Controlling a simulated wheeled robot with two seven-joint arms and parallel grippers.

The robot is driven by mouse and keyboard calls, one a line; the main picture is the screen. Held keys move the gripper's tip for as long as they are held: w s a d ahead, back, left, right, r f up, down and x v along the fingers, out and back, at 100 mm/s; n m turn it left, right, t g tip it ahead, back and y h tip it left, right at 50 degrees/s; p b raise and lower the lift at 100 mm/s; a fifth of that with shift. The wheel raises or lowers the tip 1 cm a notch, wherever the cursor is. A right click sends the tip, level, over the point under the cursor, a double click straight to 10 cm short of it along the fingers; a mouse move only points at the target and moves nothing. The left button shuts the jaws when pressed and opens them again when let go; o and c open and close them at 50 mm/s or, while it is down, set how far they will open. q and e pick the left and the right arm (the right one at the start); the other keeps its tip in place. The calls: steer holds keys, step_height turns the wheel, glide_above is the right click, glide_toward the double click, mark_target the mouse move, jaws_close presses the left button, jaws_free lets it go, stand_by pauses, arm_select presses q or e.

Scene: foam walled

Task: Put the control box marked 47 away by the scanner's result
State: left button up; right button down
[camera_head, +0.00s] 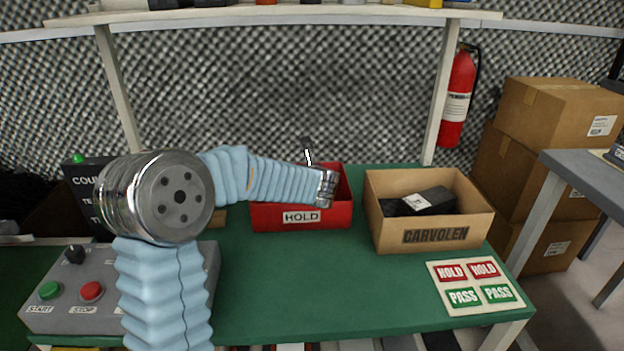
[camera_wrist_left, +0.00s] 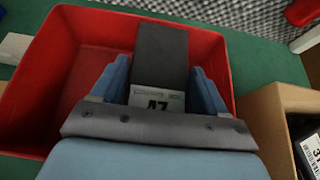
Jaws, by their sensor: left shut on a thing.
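The control box (camera_wrist_left: 160,55) is dark, and its white label reads 47 in the left wrist view. My left gripper (camera_wrist_left: 160,80) is shut on it, one blue finger on each side. The box is over or inside the red HOLD bin (camera_wrist_left: 50,100); its exact height is unclear. In the head view the HOLD bin (camera_head: 274,217) stands mid-table; my arm's end reaches over it, and the held box cannot be made out. A dark panel (camera_head: 84,185) with partly hidden text and a lit green lamp (camera_head: 78,158) stands at left. My right gripper is not in view.
A CARVOLEN carton (camera_head: 420,236) right of the bin holds a dark box (camera_head: 428,201) with a white label. A grey START/STOP console (camera_head: 60,310) is at front left. A HOLD/PASS card (camera_head: 474,285) lies at front right. The green table (camera_head: 330,290) is clear at front centre.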

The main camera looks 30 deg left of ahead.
arm_select(q)
steer(key=shift+f, duration=0.2)
steer(key=o, duration=1.4)
steer(key=shift+s+d+r+p, duration=0.1)
steer(key=shift+s+r+p, duration=0.05)
steer(key=shift+r+p, duration=0.7)
steer(key=v, duration=1.1)
steer(key=shift+s+d+b, duration=0.2)
steer(key=shift+s+b, duration=0.1)
steer(key=shift+f, duration=0.1)
